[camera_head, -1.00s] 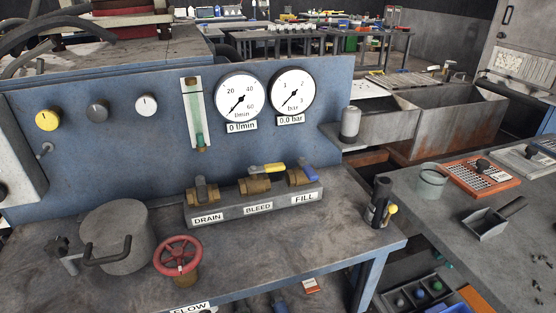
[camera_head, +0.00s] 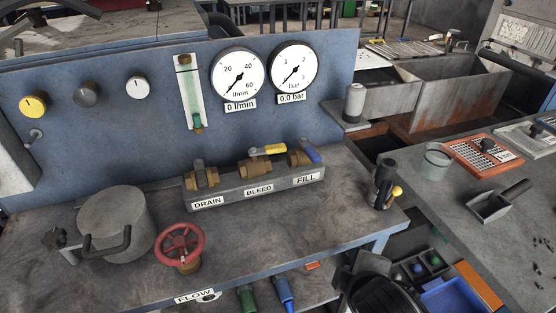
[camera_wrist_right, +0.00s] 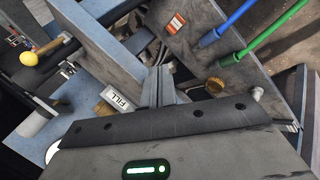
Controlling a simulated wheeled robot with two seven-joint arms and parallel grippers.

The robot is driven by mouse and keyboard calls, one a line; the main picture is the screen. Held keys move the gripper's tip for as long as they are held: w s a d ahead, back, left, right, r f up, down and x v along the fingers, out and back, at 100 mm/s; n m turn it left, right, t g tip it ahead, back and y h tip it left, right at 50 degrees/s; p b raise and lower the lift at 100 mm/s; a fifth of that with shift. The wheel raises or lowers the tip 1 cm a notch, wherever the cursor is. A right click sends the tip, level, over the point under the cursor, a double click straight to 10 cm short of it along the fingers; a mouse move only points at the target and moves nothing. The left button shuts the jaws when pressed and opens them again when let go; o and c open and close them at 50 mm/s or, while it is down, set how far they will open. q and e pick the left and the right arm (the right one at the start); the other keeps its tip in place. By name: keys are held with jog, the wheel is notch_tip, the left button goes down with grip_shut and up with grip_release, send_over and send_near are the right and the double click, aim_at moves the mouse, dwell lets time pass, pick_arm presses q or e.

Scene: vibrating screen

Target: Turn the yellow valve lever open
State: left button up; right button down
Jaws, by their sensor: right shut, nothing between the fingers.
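The yellow valve lever (camera_head: 267,150) sits on the brass BLEED valve (camera_head: 255,168), the middle of three on a grey block at the back of the bench. It lies about level, pointing right. In the right wrist view, my right gripper (camera_wrist_right: 158,86) is shut and empty, with the FILL label (camera_wrist_right: 117,99) beyond it to the left. The yellow lever cannot be made out clearly there. Part of my right arm shows at the bottom right of the head view, below the bench's front edge, well apart from the lever. My left gripper is not in view.
A red handwheel (camera_head: 180,246) and a grey cylinder (camera_head: 117,222) stand front left. A dark bottle-like object (camera_head: 383,184) stands at the right edge. Both gauges read zero.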

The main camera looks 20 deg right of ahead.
jog(key=w+n+t, duration=0.1)
jog(key=w+r+n, duration=0.1)
jog(key=n, duration=0.1)
jog(key=w+r+n+t+h, duration=0.1)
jog(key=n, duration=0.1)
jog(key=shift+w+r+t, duration=0.25)
jog(key=shift+t, duration=0.05)
jog(key=w+r+n+t, duration=0.1)
jog(key=n, duration=0.1)
jog(key=w+a+r+n+t, duration=0.1)
jog(key=n, duration=0.2)
jog(key=w+a+r+n+t, duration=0.1)
jog(key=n, duration=0.2)
jog(key=shift+w+r+t, duration=0.3)
jog(key=shift+r, duration=0.1)
jog(key=w+a+r+n+t+y, duration=0.25)
jog(key=a+r+n+t, duration=0.2)
jog(key=n, duration=0.75)
jog(key=p, duration=0.1)
send_near(274, 152)
jog(key=shift+g, duration=0.25)
jog(key=w, duration=0.7)
jog(key=shift+d+r, duration=0.25)
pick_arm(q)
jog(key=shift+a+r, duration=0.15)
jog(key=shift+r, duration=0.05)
